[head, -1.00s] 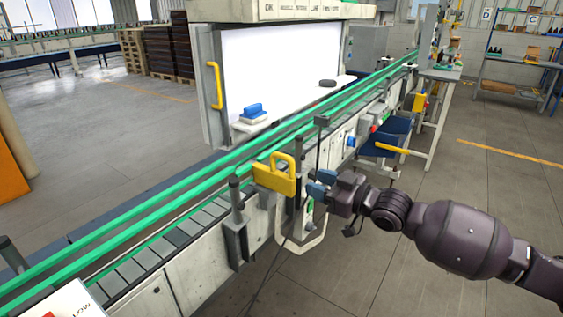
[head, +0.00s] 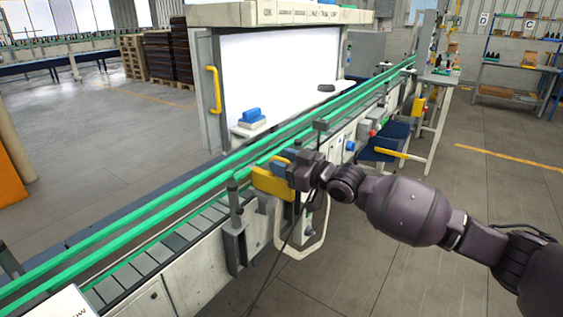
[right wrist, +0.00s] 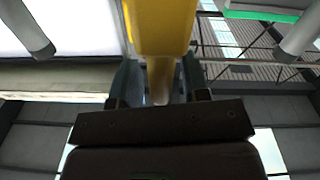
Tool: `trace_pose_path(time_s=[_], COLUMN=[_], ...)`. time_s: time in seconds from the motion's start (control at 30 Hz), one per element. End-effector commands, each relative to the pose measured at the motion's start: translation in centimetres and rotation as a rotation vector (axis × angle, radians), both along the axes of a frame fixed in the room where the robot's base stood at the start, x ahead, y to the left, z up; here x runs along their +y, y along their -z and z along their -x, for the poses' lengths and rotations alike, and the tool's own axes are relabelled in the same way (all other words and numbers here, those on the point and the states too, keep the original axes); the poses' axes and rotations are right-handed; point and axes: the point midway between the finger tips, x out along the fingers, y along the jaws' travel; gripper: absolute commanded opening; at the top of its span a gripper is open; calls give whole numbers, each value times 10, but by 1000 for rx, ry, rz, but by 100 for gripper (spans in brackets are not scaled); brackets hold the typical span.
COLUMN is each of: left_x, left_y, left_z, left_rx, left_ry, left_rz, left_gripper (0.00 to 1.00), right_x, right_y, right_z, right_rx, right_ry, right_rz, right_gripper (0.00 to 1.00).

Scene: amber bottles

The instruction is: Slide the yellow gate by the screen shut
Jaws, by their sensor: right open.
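The yellow gate (head: 268,184) sits at the near side of the conveyor, in front of the white screen (head: 275,80). My right gripper (head: 283,164) is at the gate's upper right and hides its handle in the head view. In the right wrist view, the yellow gate (right wrist: 168,28) fills the top middle. A narrower yellow part of it runs down between the two fingers of my right gripper (right wrist: 160,82). The fingers stand apart on either side of it; I cannot tell whether either touches it. My left gripper is not in view.
Green rails (head: 150,215) run along the conveyor (head: 145,262). A pale loop handle (head: 300,245) hangs below the gate.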

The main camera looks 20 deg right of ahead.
Motion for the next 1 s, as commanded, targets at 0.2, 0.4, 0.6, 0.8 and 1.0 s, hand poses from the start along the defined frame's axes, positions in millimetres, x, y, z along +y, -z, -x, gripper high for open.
trace_pose_path(time_s=[0.2, 0.4, 0.6, 0.8, 1.0], left_x=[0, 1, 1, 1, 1], left_y=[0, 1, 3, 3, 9], left_z=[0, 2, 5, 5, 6], left_rx=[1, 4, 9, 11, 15], left_ry=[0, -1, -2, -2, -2], left_rz=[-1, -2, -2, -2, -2], left_gripper=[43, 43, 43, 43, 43], right_x=[4, 4, 4, 3, 9], right_y=[0, 0, 0, -1, 0], right_z=[-5, -5, -5, -5, -14], right_rx=[0, 0, 0, -1, -4], right_ry=[0, 0, 0, 1, 2], right_rz=[0, 0, 0, 1, 2], right_gripper=[42, 41, 10, 0, 0])
